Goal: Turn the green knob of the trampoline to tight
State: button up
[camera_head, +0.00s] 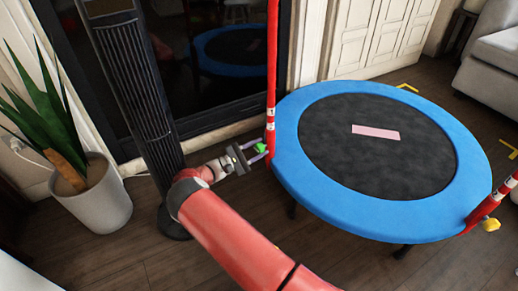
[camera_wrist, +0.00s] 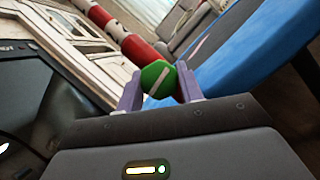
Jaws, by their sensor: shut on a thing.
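The green knob (camera_head: 260,148) sits low on the red pole (camera_head: 271,75) at the left edge of the round trampoline (camera_head: 306,181). The trampoline has a blue rim and a dark mat. My gripper (camera_head: 262,152) reaches the knob from the left, with its fingers around it. In the wrist view the green knob (camera_wrist: 157,77) shows a pale diagonal bar across its face. It sits between the two purple fingers of my gripper (camera_wrist: 158,88), which are shut on it. I see no readable tight mark near the knob.
A yellow knob (camera_head: 491,225) is on another red pole at the right. A tall dark tower (camera_head: 140,90) and a potted plant (camera_head: 92,197) stand to the left. A pink rectangle (camera_head: 376,132) lies on the mat. Wooden floor is clear in front.

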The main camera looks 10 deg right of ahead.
aim_at(258, 144)
jog(key=shift+r+m+g, duration=0.1)
jog(key=shift+m+g, duration=0.5)
jog(key=shift+m, duration=0.5)
jog(key=shift+y, duration=0.3)
jog(key=o, duration=1)
notch_tip(258, 144, up, 20)
jog(key=p, duration=0.3)
jog(key=shift+p, duration=0.35)
